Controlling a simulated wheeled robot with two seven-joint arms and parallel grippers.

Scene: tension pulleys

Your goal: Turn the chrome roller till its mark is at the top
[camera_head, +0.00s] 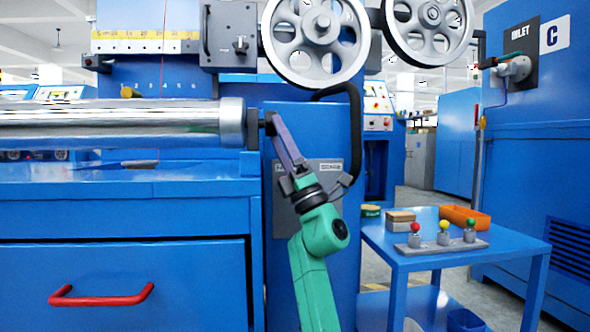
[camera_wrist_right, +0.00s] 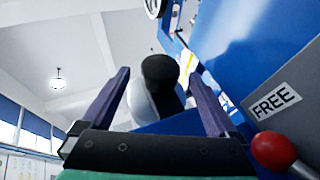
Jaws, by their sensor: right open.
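The chrome roller (camera_head: 120,122) lies horizontally at the left of the head view, above the blue bench. Its right end has a wider collar and a dark shaft stub. I cannot make out a mark on it. My right gripper (camera_head: 274,128) is at that right end, its purple fingers reaching up towards the stub. In the right wrist view, the right gripper (camera_wrist_right: 160,80) is open, with a black rounded end (camera_wrist_right: 160,69) and a pale cylindrical part behind it showing between the fingers. I cannot tell whether the fingers touch it. My left gripper is not in view.
A red ball knob (camera_wrist_right: 273,150) and a FREE label (camera_wrist_right: 274,103) are close to the right finger. A black curved bar (camera_head: 354,125) rises beside my arm. Spoked pulleys (camera_head: 315,40) hang above. A blue side table (camera_head: 450,255) stands right.

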